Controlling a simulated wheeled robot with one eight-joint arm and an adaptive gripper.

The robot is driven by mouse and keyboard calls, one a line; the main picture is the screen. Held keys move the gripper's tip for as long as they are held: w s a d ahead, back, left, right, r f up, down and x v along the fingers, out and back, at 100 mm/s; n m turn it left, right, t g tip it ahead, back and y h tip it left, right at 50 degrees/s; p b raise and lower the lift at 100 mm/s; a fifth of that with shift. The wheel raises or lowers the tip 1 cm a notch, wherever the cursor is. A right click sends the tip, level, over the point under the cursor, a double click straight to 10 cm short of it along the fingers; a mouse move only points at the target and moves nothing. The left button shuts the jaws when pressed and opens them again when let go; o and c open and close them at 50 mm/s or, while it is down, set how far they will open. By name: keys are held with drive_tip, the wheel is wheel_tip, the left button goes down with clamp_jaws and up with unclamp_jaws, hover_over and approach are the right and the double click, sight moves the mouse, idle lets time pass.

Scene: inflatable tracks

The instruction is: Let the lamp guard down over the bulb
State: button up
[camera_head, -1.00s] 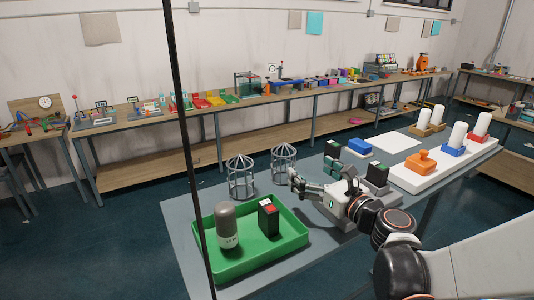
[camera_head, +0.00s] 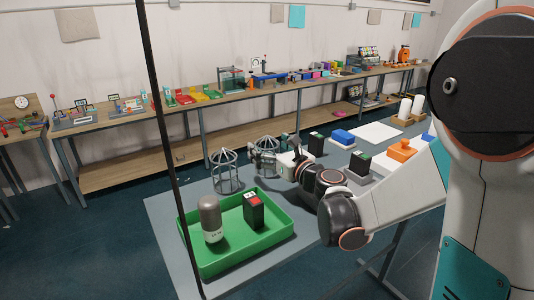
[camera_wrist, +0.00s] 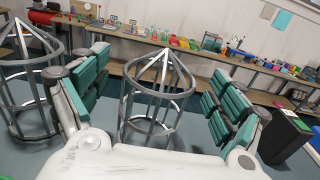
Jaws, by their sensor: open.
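Two grey wire cages that look like lamp guards stand upright on the grey table. The left guard (camera_head: 226,176) is untouched, and it also shows at the left of the wrist view (camera_wrist: 24,85). The right guard (camera_head: 266,143) is partly hidden by my gripper (camera_head: 272,157). In the wrist view my gripper (camera_wrist: 158,92) is open, its green-padded fingers on either side of the right guard (camera_wrist: 156,95), with visible gaps. A rounded grey-and-white capsule (camera_head: 211,218) stands in the green tray; I cannot tell whether it is the bulb.
The green tray (camera_head: 267,243) also holds a black block with a red top (camera_head: 253,209). Black blocks (camera_head: 360,163), a blue block (camera_head: 342,136), an orange piece (camera_head: 401,150) and white cylinders (camera_head: 417,103) stand farther right. A dark pole (camera_head: 165,130) crosses the view.

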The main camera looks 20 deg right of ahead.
drive_tip(key=shift+w+a, duration=0.2)
drive_tip(key=shift+w, duration=0.45)
drive_tip(key=shift+s, duration=0.1)
drive_tip(key=shift+c, duration=0.5)
drive_tip(key=c, duration=1.1)
drive_tip(key=shift+o, duration=0.2)
drive_tip(key=shift+r, duration=0.1)
